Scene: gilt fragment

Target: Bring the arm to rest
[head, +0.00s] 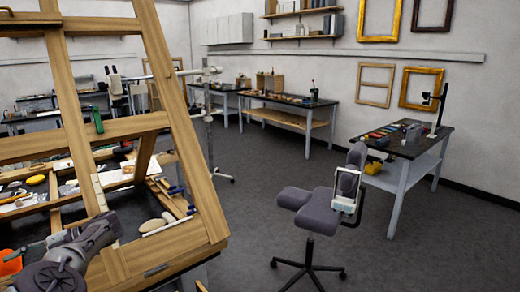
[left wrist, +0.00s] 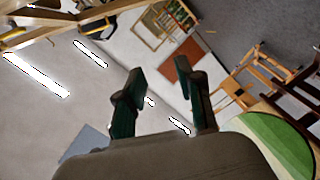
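My left arm comes in at the lower left of the head view. Its dark grey gripper (head: 92,238) is in front of the large wooden frame (head: 180,130); I cannot tell whether it touches the frame. In the left wrist view the two dark green fingers of my left gripper (left wrist: 163,63) stand well apart with nothing between them. The gripper is open and empty. The wrist view looks toward the ceiling and wall at a steep tilt. My right arm and right gripper are not in view.
Behind the wooden frame lies a cluttered workbench with tools and an orange container (head: 10,262). A purple-grey swivel chair (head: 312,212) stands right of centre. A dark-topped table (head: 405,145) stands at the right. The grey floor (head: 440,240) in front of it is clear.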

